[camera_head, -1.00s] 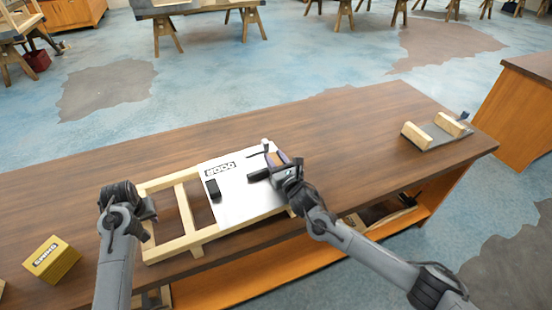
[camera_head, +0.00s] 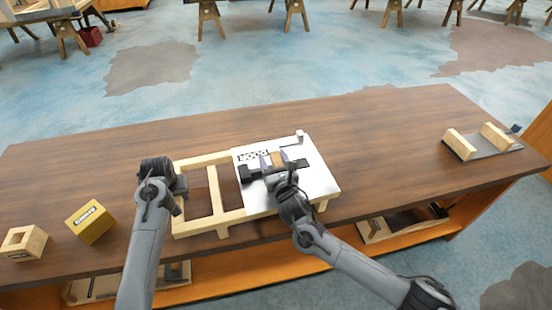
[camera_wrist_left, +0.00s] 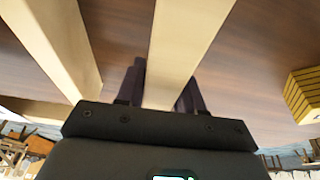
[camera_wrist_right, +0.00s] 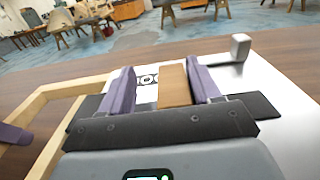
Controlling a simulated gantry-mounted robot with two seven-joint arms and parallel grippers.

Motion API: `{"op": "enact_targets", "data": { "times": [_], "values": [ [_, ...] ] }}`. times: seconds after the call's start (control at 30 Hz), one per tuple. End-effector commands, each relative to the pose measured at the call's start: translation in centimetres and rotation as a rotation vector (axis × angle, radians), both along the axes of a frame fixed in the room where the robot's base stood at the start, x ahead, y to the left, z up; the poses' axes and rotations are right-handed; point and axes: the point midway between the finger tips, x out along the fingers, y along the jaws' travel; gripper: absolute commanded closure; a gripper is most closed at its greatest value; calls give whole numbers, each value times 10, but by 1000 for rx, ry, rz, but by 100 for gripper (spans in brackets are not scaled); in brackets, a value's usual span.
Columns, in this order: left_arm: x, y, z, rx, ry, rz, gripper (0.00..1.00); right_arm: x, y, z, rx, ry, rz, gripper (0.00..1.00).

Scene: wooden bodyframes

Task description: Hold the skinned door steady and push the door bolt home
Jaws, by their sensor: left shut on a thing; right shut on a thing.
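The skinned door is a pale wood frame (camera_head: 213,190) with a white panel (camera_head: 318,185) marked DOOR over its right part, lying on the table. My left gripper (camera_head: 178,183) is shut on the frame's left end rail, which runs between its fingers in the left wrist view (camera_wrist_left: 180,60). My right gripper (camera_head: 274,160) is shut on a small brown wooden block (camera_wrist_right: 174,86), the bolt's grip, over the panel. A black fitting (camera_head: 245,173) lies left of the fingers and a dark strip (camera_head: 297,164) right of them. Whether bolt and left fitting meet is hidden.
A small grey post (camera_head: 300,136) stands at the panel's far edge. A yellow box (camera_head: 90,221) and an open wooden box (camera_head: 24,242) stand at the left. A grey plate with two wooden blocks (camera_head: 460,144) lies at the right. The table behind the door is clear.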

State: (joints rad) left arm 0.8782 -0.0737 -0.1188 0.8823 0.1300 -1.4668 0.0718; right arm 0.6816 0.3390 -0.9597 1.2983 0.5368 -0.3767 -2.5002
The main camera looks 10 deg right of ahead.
Motion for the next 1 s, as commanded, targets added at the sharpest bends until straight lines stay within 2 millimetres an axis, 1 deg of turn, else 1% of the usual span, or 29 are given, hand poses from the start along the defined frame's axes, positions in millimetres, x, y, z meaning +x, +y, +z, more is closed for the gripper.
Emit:
{"op": "enact_targets", "data": {
  "times": [0.03, 0.37, 0.47, 0.57, 0.67, 0.77, 1.0],
  "values": [
    [0, -3, 0, 0, 0, -7, 100, 0, 2, 1, 1, -2, 5, 43],
    [0, -2, 0, 1, 0, -7, 100, 0, -2, 1, 0, -2, -2, 43],
    [0, -1, 1, 1, 0, -7, 100, -2, -2, 1, 0, -2, -3, 43],
    [0, -1, 1, 1, 0, -7, 100, -9, -3, 0, 0, -2, -4, 43],
    [0, -1, 1, 2, 0, -7, 100, -21, -4, 0, -1, -1, -3, 43],
    [0, -1, 1, 2, 0, -6, 100, -37, -5, 0, 0, -1, -3, 43],
    [0, 0, 1, 2, 0, -6, 100, -81, -7, -1, 1, 1, -2, 43]
  ]
}}
